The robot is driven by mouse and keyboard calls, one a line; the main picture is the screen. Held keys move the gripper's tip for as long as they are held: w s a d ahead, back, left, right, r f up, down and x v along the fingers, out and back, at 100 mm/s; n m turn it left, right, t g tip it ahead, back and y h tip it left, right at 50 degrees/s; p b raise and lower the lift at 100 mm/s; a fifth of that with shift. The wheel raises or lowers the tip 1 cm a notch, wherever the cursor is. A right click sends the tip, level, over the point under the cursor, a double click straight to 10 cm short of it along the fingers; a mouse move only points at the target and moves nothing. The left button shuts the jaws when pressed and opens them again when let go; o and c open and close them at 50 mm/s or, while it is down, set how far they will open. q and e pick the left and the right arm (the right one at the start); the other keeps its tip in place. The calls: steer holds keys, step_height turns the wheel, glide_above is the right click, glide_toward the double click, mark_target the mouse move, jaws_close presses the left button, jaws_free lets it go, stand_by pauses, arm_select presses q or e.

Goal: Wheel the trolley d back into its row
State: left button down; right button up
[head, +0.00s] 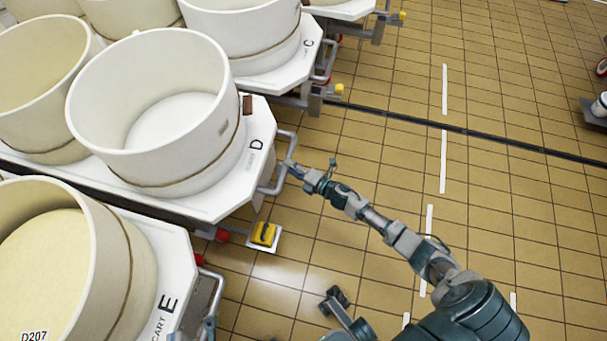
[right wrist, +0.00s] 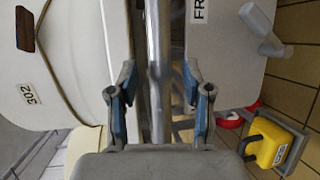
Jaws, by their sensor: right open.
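Trolley d (head: 258,120) is a white platform marked D, carrying a large cream round vat (head: 215,150). Its grey tube handle (head: 290,145) sticks out on the aisle side. My right gripper (head: 292,168) is at this handle. In the right wrist view my right gripper (right wrist: 162,95) is open, with one finger on each side of the grey handle bar (right wrist: 157,60); gaps show beside the bar. Trolley d stands between trolley C (head: 305,55) and trolley E (head: 175,270), its front edge roughly between theirs.
A yellow pedal (head: 264,233) sits low at the trolley's near corner, with red wheels close by. Tiled floor (head: 380,130) is clear to the right, with a dark drain strip (head: 500,140) and white dashed lines (head: 443,160). A wheeled object (head: 598,105) stands at the far right.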

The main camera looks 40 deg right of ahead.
steer(key=v, duration=0.8)
steer(key=shift+a, duration=0.3)
